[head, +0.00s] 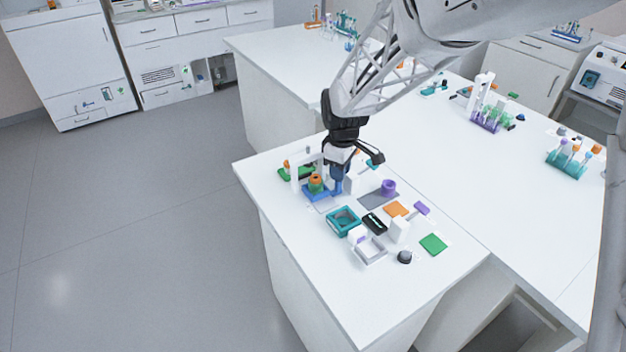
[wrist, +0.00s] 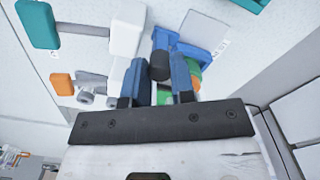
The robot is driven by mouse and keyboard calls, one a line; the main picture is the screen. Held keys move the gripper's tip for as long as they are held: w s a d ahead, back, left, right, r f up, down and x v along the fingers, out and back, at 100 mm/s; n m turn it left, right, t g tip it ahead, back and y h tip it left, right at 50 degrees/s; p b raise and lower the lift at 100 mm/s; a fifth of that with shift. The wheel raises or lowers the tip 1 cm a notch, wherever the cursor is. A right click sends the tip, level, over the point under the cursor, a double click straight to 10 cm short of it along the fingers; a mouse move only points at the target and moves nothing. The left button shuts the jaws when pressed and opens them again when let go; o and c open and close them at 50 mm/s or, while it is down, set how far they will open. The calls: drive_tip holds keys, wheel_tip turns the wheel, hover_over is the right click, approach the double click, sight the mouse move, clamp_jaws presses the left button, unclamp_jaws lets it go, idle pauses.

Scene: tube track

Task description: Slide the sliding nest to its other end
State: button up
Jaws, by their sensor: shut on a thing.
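The blue nest (head: 322,194) sits at the left part of the near bench, with a green and orange round piece (head: 316,184) on it. In the wrist view the blue nest (wrist: 193,50) lies beyond my fingers, and the green and orange piece is partly hidden behind the right finger. My gripper (head: 337,186) points down at the nest's right side. In the wrist view my gripper (wrist: 158,78) has its two blue fingers on either side of a dark round knob (wrist: 160,66) and is shut on it. The knob appears joined to the nest; the exact join is hidden.
A white frame (head: 296,176) stands close behind the nest. A purple ring (head: 388,187) on a grey plate, a teal tray (head: 343,221), an orange block (head: 396,209) and a green pad (head: 433,244) lie to the right. The bench front is clear.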

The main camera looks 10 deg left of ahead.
drive_tip(key=shift+s+d, duration=1.15)
drive_tip(key=shift+s, duration=0.15)
drive_tip(key=o, duration=0.5)
drive_tip(key=shift+o, duration=0.2)
drive_tip(key=shift+w, duration=0.1)
wheel_tip(320, 180, up, 5)
drive_tip(key=shift+d, duration=0.1)
